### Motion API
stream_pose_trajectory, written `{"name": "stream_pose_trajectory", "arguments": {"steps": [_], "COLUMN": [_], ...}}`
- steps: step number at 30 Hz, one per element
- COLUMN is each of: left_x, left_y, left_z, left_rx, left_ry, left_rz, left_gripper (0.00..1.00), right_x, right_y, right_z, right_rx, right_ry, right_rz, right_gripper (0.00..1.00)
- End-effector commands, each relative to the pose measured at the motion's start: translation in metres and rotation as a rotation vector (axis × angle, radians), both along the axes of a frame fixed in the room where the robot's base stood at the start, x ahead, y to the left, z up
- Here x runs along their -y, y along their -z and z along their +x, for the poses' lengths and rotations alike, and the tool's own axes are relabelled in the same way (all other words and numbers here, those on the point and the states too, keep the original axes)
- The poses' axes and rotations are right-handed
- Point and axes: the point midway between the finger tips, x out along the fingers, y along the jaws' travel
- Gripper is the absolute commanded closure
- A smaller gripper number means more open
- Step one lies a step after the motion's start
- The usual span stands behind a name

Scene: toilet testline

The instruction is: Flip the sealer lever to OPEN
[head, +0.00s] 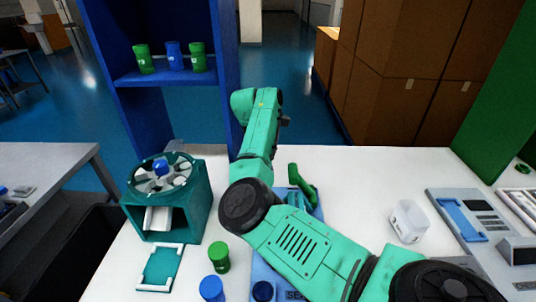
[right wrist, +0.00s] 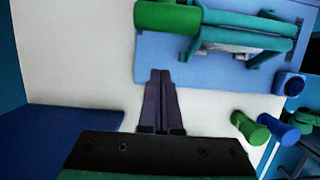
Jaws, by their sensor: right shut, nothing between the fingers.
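The sealer has a blue base (head: 262,272), mostly hidden behind my right arm in the head view. Its green lever (head: 300,185) shows past the arm, tilted, with its upper end raised. In the right wrist view the blue base (right wrist: 150,60) lies at the top, with the lever's thick green handle (right wrist: 168,17) at its upper left and green bars (right wrist: 250,38) across it. A dark blue knob (right wrist: 290,84) sits at its right corner. My right gripper (right wrist: 162,72) is shut and empty, fingertips near the base's edge below the handle; contact is unclear. My left gripper is not in view.
A green rotary feeder (head: 185,205) stands left, with a green-and-white tray (head: 162,268) in front. A green jar (head: 219,257) and a blue jar (head: 212,289) stand beside the sealer. A clear container (head: 408,222) and a grey device (head: 480,225) are right, with bare white table between.

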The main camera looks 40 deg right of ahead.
Motion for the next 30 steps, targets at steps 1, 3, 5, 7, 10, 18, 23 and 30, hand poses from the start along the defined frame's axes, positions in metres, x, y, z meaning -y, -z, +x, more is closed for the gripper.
{"name": "stream_pose_trajectory", "arguments": {"steps": [1, 3, 5, 7, 10, 18, 23, 30], "left_x": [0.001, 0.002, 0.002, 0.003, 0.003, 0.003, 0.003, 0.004], "left_y": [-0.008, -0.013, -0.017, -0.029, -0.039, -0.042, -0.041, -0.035], "left_z": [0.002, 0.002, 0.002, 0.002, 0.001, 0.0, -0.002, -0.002], "left_rx": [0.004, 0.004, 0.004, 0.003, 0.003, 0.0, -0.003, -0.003], "left_ry": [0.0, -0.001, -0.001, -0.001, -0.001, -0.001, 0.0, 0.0], "left_rz": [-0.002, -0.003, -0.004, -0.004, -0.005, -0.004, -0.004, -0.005], "left_gripper": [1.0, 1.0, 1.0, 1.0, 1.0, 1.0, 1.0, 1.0], "right_x": [0.002, 0.006, 0.009, 0.017, 0.027, 0.036, 0.036, 0.046], "right_y": [0.007, 0.022, 0.035, 0.03, 0.021, 0.018, 0.019, 0.018], "right_z": [-0.003, -0.006, -0.008, -0.013, -0.021, -0.027, -0.027, -0.028], "right_rx": [-0.005, -0.005, -0.006, 0.0, 0.0, 0.0, 0.0, 0.002], "right_ry": [0.001, 0.001, 0.001, 0.005, 0.003, 0.0, 0.0, 0.002], "right_rz": [0.0, 0.0, 0.001, -0.002, -0.003, 0.0, 0.0, 0.0], "right_gripper": [1.0, 1.0, 1.0, 1.0, 1.0, 1.0, 1.0, 1.0]}}
